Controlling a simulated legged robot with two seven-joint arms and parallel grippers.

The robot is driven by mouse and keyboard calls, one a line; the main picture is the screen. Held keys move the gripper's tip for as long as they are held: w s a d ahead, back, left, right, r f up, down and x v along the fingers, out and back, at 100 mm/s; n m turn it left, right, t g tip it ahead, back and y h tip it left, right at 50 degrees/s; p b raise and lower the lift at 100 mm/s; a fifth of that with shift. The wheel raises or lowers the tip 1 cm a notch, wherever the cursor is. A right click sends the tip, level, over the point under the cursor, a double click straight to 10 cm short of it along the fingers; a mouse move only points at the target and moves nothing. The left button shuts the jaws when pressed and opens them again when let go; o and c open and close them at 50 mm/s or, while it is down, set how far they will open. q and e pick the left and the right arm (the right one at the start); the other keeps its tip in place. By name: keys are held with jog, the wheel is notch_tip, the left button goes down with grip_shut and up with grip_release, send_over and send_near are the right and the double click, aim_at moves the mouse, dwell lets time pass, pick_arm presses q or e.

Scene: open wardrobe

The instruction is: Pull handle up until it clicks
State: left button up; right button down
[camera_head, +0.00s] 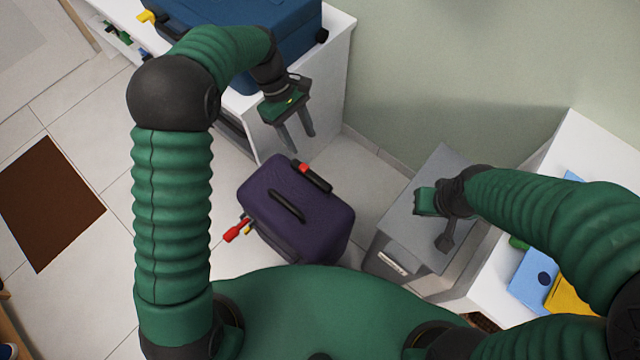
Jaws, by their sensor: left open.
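A dark purple suitcase (297,222) stands upright on the tiled floor in the middle of the head view. A black carry handle (286,206) lies along its top. A black handle piece with a red part (312,176) sits low at the top's back edge. My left gripper (298,142) is open and empty, fingers pointing down, above and behind the suitcase in the picture, apart from the handle. My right gripper (446,240) is to the right, over a grey box; its fingers are mostly hidden by its own body.
A blue case (255,40) lies on a white cabinet (336,70) behind my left arm. A grey lidded box (405,235) stands right of the suitcase. A white surface at right holds blue and yellow items (532,278). A brown mat (50,200) lies on open floor at left.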

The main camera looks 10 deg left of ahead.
aim_at(321, 182)
pick_arm(q)
jog(key=b+x, duration=0.4)
jog(key=x, duration=1.2)
jog(key=shift+s+d+f, duration=0.15)
jog(key=shift+d+f, duration=0.1)
jog(key=shift+d, duration=0.05)
jog(key=shift+c, duration=0.3)
grip_shut()
jog(key=shift+r, duration=0.1)
